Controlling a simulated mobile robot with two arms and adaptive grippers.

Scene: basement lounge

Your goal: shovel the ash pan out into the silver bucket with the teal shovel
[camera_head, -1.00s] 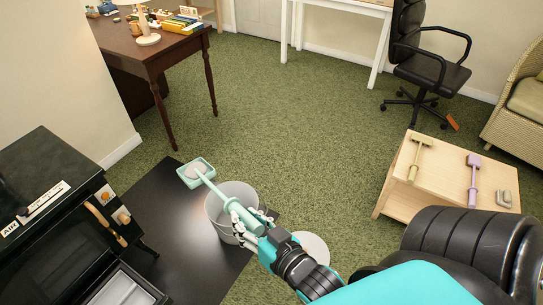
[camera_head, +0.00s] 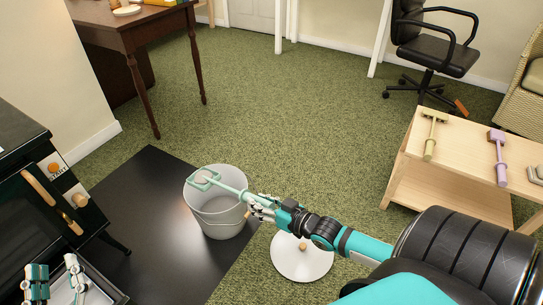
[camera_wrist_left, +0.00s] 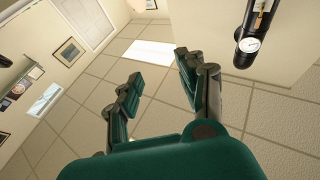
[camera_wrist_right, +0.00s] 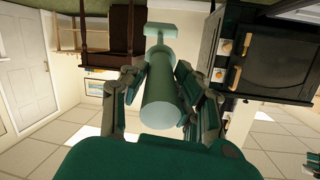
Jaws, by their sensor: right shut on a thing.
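The teal shovel (camera_head: 236,190) is in my right gripper (camera_head: 262,208), which is shut on its handle. Its scoop (camera_head: 203,181) is tipped over the mouth of the silver bucket (camera_head: 220,219), with no load visible on it. The bucket stands upright on the dark floor plate; its contents cannot be made out. The right wrist view shows the shovel handle (camera_wrist_right: 160,98) between the fingers. The ash pan (camera_head: 63,293) is partly seen at the bottom left, by the black stove. My left gripper (camera_head: 54,270) is open and empty in front of it, hiding part of it.
The black stove (camera_head: 40,200) has wooden handles. A white round lid (camera_head: 302,262) lies on the carpet beside the bucket, below my right arm. A low wooden table (camera_head: 455,155) at right holds a green tool (camera_head: 430,140) and a purple tool (camera_head: 498,155).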

